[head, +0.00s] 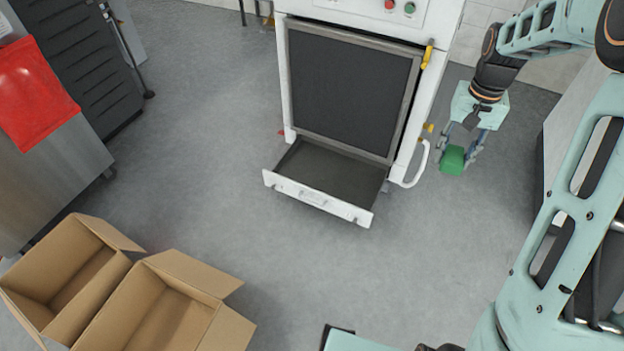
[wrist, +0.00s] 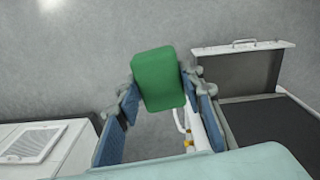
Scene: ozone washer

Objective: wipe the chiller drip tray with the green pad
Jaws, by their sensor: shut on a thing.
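My gripper (head: 457,150) is shut on the green pad (head: 452,160) and holds it in the air to the right of the white machine. In the wrist view the green pad (wrist: 159,78) sits between the two blue-lined fingers. The drip tray (head: 333,180) is a dark, shallow tray with a white front, pulled out at the bottom of the machine. It also shows in the wrist view (wrist: 236,72), to the right of the pad. The pad is apart from the tray. The tray's inner surface looks bare and dark.
The white machine (head: 286,80) has a dark front panel and a white curved handle (head: 420,165) between the tray and my gripper. Open cardboard boxes (head: 190,270) stand at lower left. A red item (head: 35,95) lies on a steel cabinet at left. The floor before the tray is clear.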

